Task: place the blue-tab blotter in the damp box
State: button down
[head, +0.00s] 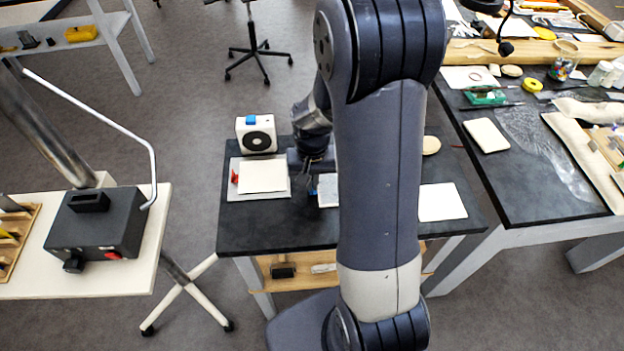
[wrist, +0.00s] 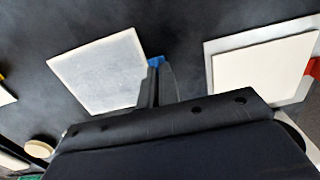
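The blue-tab blotter (wrist: 100,70) is a pale grey, speckled rectangle with a blue tab (wrist: 155,61) at its edge. In the head view a part of the blotter (head: 328,190) shows left of my arm, which hides the rest. My gripper (wrist: 159,70) has its two dark fingers close together at the blue tab and looks shut on it. I cannot tell whether the blotter is lifted off the dark table. In the head view my gripper (head: 312,170) is low over the table and partly hidden. I cannot surely identify the damp box in either view.
Left of my gripper, a cream slab (head: 262,176) with a red tab lies on a light grey base (head: 240,192). Behind it stands a white device (head: 256,134). Right of my arm are a white sheet (head: 442,202) and a round cream piece (head: 431,145). The table's front-left is clear.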

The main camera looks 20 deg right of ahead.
jog(key=shift+f, duration=0.15)
jog(key=c, duration=1.7)
grip_release()
